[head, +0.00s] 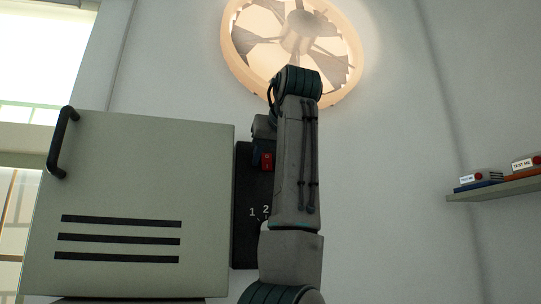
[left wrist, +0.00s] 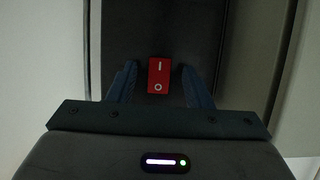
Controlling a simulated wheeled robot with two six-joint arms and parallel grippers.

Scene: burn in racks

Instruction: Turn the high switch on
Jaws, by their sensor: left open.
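The red switch (head: 266,161) sits high on a dark panel (head: 243,215) beside the grey cabinet. In the left wrist view the red rocker switch (left wrist: 158,76) shows a white line mark above a white circle mark. My left gripper (left wrist: 160,78) is open, with one dark finger on each side of the switch and a gap on both sides. I cannot tell how far its fingertips are from the panel. In the head view my left arm hides the panel's right part and most of the gripper. My right gripper is not in view.
A pale grey cabinet (head: 130,180) with a black handle and three dark slots stands left of the panel. A lit round fan (head: 240,50) is on the wall above. A shelf (head: 495,190) at the right holds boxes labelled "TEST ME". Wall between arm and shelf is clear.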

